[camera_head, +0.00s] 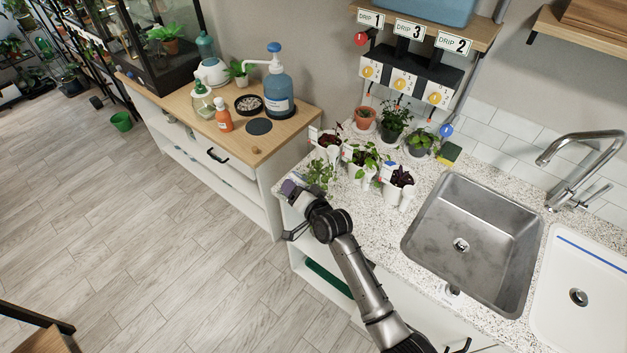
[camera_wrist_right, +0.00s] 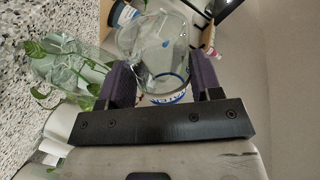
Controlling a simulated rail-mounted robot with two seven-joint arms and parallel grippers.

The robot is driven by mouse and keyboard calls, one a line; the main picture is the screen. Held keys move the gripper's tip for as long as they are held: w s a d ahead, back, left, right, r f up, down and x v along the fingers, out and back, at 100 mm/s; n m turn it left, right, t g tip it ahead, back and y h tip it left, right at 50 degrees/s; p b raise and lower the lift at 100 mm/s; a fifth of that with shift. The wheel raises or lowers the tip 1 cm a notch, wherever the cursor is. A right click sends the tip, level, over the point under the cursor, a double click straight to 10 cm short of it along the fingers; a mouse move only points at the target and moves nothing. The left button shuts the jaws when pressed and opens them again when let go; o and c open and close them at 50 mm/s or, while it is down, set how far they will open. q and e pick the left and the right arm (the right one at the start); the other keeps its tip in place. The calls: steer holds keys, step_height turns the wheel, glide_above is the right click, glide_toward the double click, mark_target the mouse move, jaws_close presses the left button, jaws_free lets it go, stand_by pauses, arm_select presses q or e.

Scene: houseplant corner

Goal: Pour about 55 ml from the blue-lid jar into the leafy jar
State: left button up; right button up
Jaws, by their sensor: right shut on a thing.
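My right gripper (camera_head: 290,188) is at the left corner of the speckled counter. In the right wrist view its purple fingers (camera_wrist_right: 163,84) are shut on a clear glass jar (camera_wrist_right: 156,50) with a blue ring and a partly hidden blue-and-white label. I take this as the blue-lid jar; no lid shows clearly on it. In the head view the gripper hides the jar. The leafy jar (camera_wrist_right: 80,72), clear with green leaves, is left of the held jar in the wrist view, apart from it. Its leaves (camera_head: 318,173) show just right of the gripper in the head view. My left gripper is not in view.
Several white pots (camera_head: 397,190) with plants stand right of the leafy jar. The steel sink (camera_head: 470,235) is further right. A wooden cabinet (camera_head: 275,145) with a blue pump bottle (camera_head: 278,92) stands to the left. The floor (camera_head: 150,240) before it is clear.

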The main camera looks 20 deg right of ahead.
steer(key=shift+w+d+n+p, duration=0.1)
steer(key=shift+n+p, duration=0.3)
steer(key=shift+n, duration=0.5)
steer(key=shift+f+n+t+h, duration=0.3)
steer(key=shift+f+n+t, duration=0.1)
steer(key=shift+f+n, duration=0.1)
steer(key=s+a+f+n+t+b, duration=0.1)
steer(key=a+f+n+b, duration=0.2)
steer(key=f+n+b, duration=0.3)
steer(key=shift+s+f+t, duration=0.2)
steer(key=shift+f+t, duration=0.15)
steer(key=shift+t, duration=0.05)
steer(key=shift+a, duration=0.1)
stand_by(1.0)
